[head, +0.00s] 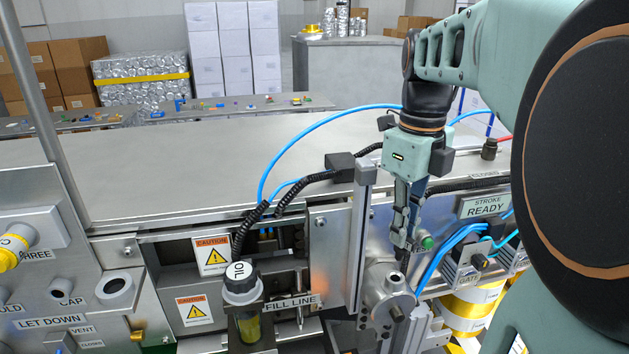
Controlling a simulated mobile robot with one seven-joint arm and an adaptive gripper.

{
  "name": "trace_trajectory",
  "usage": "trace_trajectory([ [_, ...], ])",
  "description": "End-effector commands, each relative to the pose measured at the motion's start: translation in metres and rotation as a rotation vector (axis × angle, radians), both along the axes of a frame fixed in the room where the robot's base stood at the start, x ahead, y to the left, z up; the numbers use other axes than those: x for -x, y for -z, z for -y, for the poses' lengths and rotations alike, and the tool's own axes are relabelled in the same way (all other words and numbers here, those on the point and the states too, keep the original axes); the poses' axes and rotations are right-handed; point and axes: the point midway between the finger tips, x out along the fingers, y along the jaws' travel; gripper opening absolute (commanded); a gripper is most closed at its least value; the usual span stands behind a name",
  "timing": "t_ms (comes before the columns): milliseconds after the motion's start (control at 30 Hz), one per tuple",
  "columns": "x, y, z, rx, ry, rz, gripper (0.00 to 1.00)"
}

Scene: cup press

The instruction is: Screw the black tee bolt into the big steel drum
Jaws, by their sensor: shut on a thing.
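My gripper (407,240) points down in front of the machine's face, right of the middle of the head view. Its fingers are shut on the black tee bolt (405,260), which shows only as a small dark piece below the fingertips. The fingers hide most of it. The big steel drum (379,306) is a round grey body just below, with a raised steel boss on its face. The bolt is above and close to the drum's upper right. I cannot tell whether they touch.
A green button (427,242) sits close right of my fingertips. Blue hoses (447,250) and a grey upright post (358,240) flank the gripper. An oil bottle with a black-and-white cap (240,277) stands to the left. The steel top (210,170) behind is mostly clear.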

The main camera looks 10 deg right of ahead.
Motion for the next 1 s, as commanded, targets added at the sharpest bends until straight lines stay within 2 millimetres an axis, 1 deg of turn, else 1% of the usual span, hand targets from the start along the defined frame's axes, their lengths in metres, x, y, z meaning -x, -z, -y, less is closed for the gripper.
trace_trajectory([
  [33,0.000,0.009,0.000,0.000,0.000,0.000,0.00],
  [100,0.000,0.016,0.000,0.000,0.000,0.000,0.00],
  [300,0.000,0.031,0.000,0.000,-0.001,0.000,0.00],
  [467,0.000,0.034,0.000,0.001,-0.001,0.000,0.00],
  [1000,0.000,0.033,0.000,0.001,-0.001,0.000,0.00],
])
